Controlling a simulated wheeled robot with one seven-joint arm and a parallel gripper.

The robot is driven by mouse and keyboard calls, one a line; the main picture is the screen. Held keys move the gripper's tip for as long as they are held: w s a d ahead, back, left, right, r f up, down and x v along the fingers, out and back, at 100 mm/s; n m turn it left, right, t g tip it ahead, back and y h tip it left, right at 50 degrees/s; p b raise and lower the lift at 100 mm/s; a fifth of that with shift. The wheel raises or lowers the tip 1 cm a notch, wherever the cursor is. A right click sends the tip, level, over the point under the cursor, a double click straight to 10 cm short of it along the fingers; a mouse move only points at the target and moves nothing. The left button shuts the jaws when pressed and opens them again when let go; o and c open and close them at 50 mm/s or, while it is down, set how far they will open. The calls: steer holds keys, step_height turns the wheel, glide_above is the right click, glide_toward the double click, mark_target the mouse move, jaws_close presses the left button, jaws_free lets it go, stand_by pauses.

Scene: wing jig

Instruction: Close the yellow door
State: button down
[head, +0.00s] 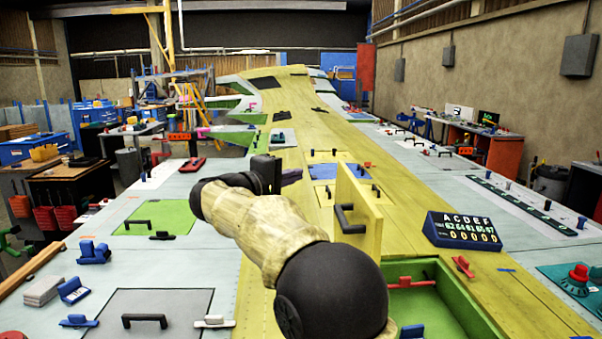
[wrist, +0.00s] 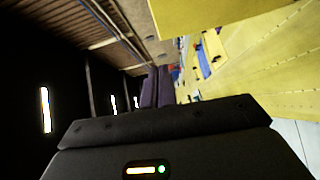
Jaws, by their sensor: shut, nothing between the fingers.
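The yellow door (head: 360,209) stands open, upright, in the head view, with a dark handle (head: 347,219) on its left face. It is beside a green-walled opening (head: 425,308) that lies at its lower right. My gripper (head: 291,176) is shut and empty, to the left of the door and beyond it, above the yellow wing surface. In the wrist view, the dark fingers (wrist: 157,88) are together, and a yellow panel that appears to be the door (wrist: 205,17) fills the top. My arm hides part of the wing left of the door.
A blue display box (head: 461,230) stands right of the door. A red-handled clamp (head: 463,266) is near the opening. A green panel (head: 157,217) and a grey panel (head: 152,314) with handles lie left. The yellow wing surface (head: 408,215) between door and box is clear.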

mark_target(342, 166)
steer(key=w+d+p, duration=0.1)
steer(key=w+d, duration=0.1)
steer(key=d, duration=0.1)
steer(key=w+d+p, duration=0.2)
steer(key=d, duration=0.1)
steer(key=w+d+p, duration=0.1)
steer(key=d, duration=0.3)
steer(key=shift+w+f, duration=0.2)
steer(key=shift+w, duration=0.2)
steer(key=shift+a+f, duration=0.1)
